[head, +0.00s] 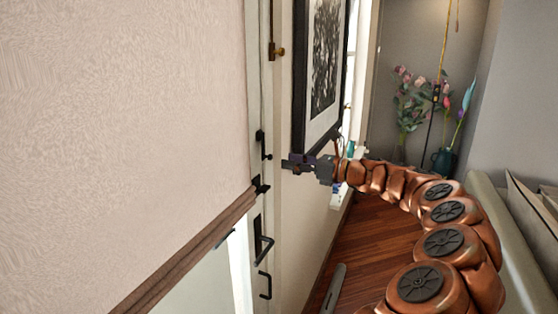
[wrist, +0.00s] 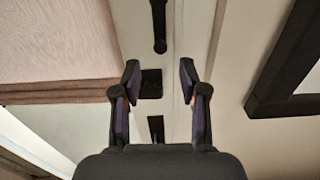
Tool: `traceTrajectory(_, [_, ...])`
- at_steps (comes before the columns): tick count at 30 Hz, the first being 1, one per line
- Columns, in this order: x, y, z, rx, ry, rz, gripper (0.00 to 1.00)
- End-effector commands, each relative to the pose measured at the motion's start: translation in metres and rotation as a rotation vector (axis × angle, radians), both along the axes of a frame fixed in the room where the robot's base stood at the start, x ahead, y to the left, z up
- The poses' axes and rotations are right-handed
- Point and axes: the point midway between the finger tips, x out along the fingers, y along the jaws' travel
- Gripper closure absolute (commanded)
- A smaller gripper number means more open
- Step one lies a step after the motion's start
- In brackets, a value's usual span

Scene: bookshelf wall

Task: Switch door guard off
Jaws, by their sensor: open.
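A door with a pale frame (head: 252,75) stands at the left in the head view. A black bar with a rounded end, which looks like the door guard (head: 263,145), is on the door's edge. The bar also shows at the top of the wrist view (wrist: 159,25), beyond the fingertips and lined up between them. My gripper (head: 286,164) is open and empty just right of the bar's lower end.
A black lock plate (head: 260,185) and a black handle (head: 262,240) sit lower on the door. A brass fitting (head: 277,51) is higher up. A framed picture (head: 322,70) hangs close to my arm. A blind (head: 130,120) covers the door's glass. Vases of flowers stand behind.

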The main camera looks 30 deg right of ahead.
Motion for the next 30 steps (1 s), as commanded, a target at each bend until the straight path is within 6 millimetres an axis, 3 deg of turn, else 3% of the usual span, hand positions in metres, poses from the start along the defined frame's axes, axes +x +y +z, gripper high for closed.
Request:
traceTrajectory(6, [-0.028, -0.026, 0.0, -0.001, -0.001, -0.005, 0.57])
traceTrajectory(12, [-0.041, -0.035, 0.0, 0.0, 0.0, 0.001, 0.57])
traceTrajectory(30, [-0.043, -0.036, 0.0, -0.001, 0.001, 0.001, 0.57])
